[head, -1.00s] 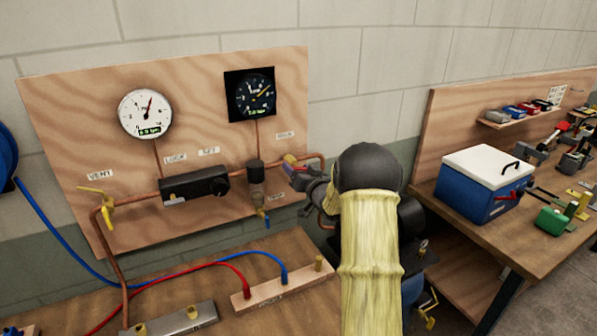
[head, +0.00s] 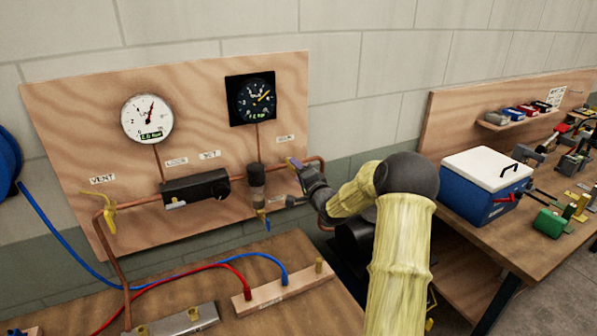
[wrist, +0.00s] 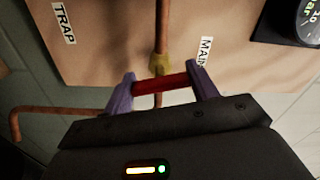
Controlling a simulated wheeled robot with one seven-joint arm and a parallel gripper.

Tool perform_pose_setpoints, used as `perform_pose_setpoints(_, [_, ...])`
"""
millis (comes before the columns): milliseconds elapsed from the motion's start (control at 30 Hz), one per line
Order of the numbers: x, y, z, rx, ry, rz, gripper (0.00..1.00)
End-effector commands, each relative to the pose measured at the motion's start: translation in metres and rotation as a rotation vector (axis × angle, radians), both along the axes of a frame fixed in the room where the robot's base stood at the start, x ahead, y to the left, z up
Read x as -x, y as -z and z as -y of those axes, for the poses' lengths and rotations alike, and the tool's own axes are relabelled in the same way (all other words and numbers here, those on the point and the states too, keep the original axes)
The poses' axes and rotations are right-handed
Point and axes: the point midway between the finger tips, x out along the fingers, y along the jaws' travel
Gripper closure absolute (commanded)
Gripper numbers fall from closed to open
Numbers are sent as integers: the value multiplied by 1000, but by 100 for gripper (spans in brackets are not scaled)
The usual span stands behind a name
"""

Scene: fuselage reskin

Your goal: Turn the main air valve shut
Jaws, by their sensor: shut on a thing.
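The main air valve sits on the copper pipe at the right of the wooden panel. Its brass body (wrist: 160,63) and red handle (wrist: 162,84) show in the wrist view, beside a label partly hidden by a finger. My gripper (wrist: 162,87) has its two purple fingers at either end of the visible red part and is shut on it. The red handle appears crosswise to the pipe running up from the brass body. In the head view my gripper (head: 294,163) is at the panel's right side, and the handle is mostly hidden there.
The panel (head: 75,140) carries a white gauge (head: 147,119), a dark gauge (head: 251,98), a black regulator (head: 195,188), a filter (head: 257,177) and a yellow vent lever (head: 97,192). Red and blue hoses cross the bench below. A blue cooler (head: 484,186) stands on the right bench.

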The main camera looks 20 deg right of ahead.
Motion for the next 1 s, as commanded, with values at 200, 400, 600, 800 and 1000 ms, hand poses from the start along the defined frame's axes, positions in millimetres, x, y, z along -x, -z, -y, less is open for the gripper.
perform_pose_setpoints(200, [1,0,2,-163,3,-6,65])
perform_pose_setpoints(400, [0,0,1,-253,2,-10,65])
perform_pose_setpoints(600, [0,1,1,-288,1,-12,65])
perform_pose_setpoints(800, [0,1,1,-293,1,-12,65])
perform_pose_setpoints(1000, [0,1,1,-293,2,-12,36])
